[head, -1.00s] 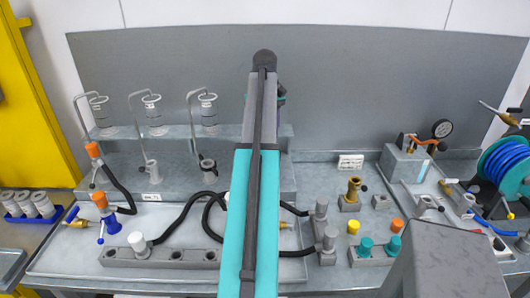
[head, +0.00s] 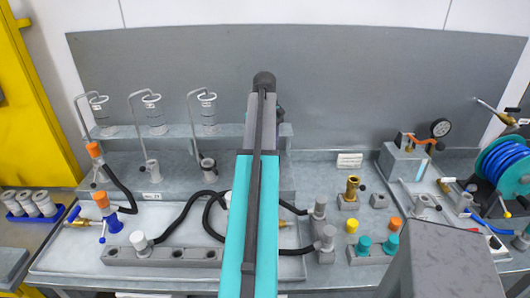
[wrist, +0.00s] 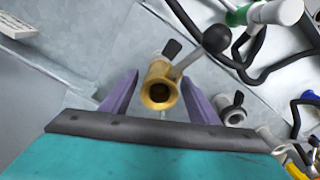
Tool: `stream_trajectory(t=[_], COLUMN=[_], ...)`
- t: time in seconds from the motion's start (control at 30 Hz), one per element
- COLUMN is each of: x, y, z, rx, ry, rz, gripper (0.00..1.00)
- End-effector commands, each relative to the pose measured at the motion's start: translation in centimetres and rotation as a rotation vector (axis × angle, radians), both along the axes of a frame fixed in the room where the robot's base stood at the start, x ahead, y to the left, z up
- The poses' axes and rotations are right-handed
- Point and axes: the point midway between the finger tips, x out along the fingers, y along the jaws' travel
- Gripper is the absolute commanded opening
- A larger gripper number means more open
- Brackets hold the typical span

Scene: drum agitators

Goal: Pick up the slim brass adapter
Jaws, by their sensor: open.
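In the wrist view a hollow brass piece (wrist: 158,92) sits between the fingers of my gripper (wrist: 160,93), its round open end facing the camera. The fingers are apart, with a visible space on each side of the brass. A grey lever with a black ball knob (wrist: 215,38) is beside it. In the head view my arm hides my gripper and the spot around it. A brass fitting (head: 352,188) stands upright in a grey block right of my arm; I cannot tell whether it is the same piece.
Black hoses (head: 184,217) run across the bench near my arm. Yellow (head: 351,226) and teal (head: 363,245) caps stand at right. A grey ring fitting (wrist: 232,112) is close right of the fingers.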

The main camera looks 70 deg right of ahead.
Motion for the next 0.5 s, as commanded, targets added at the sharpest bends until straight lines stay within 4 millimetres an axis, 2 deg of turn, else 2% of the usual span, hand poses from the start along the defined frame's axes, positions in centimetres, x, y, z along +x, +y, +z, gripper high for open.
stream_trajectory(t=[0.17,0.5], x=[0.0,-0.2], y=[0.1,0.3], z=[-0.4,-3.2], rx=[0.0,0.002], ry=[0.0,0.001], rz=[0.0,0.001], gripper=[0.55,0.55])
